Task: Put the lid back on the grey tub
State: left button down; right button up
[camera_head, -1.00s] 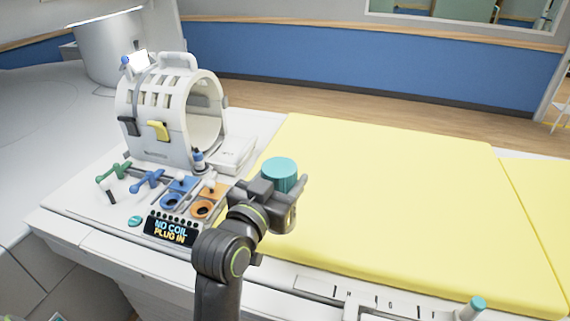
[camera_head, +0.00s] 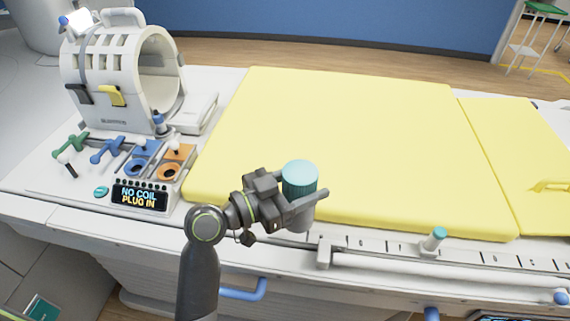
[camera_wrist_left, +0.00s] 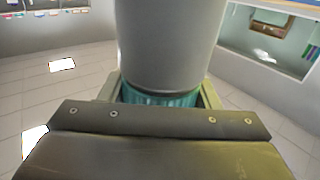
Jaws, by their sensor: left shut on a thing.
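The grey tub (camera_head: 300,216) is upright below a teal ribbed lid (camera_head: 300,181) at the table's front edge. My left gripper (camera_head: 303,192) is shut around the lid. In the left wrist view, the teal lid (camera_wrist_left: 160,97) lies between the jaws, and the smooth grey tub (camera_wrist_left: 168,45) fills the upper middle. A narrow dark band shows between the two. I cannot tell whether the lid is seated fully. The tub's base seems to hang free, but its contact is unclear. My right gripper is not in view.
A yellow pad (camera_head: 350,130) covers the table. A white coil (camera_head: 120,85) and a console (camera_head: 140,195) with handles, sockets and a teal disc stand left. A small teal-topped peg (camera_head: 434,240) stands by the front rail (camera_head: 480,257). The pad's top is clear.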

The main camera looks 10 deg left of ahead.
pick_arm(q)
jog(key=shift+s+d+f+m+g+h, duration=0.25)
jog(key=shift+d+f+m+g+h, duration=0.15)
jog(key=shift+d+g, duration=0.25)
jog(key=shift+s+d+f+m+g+h, duration=0.25)
jog(key=shift+d+m+g+h, duration=0.15)
jog(key=shift+d+m+g, duration=0.25)
jog(key=shift+s+d+f+m+g+h, duration=0.2)
jog(key=shift+d+f+m+g+h, duration=0.25)
jog(key=shift+d, duration=0.3)
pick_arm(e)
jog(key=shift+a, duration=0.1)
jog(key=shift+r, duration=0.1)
pick_arm(q)
jog(key=shift+r, duration=0.1)
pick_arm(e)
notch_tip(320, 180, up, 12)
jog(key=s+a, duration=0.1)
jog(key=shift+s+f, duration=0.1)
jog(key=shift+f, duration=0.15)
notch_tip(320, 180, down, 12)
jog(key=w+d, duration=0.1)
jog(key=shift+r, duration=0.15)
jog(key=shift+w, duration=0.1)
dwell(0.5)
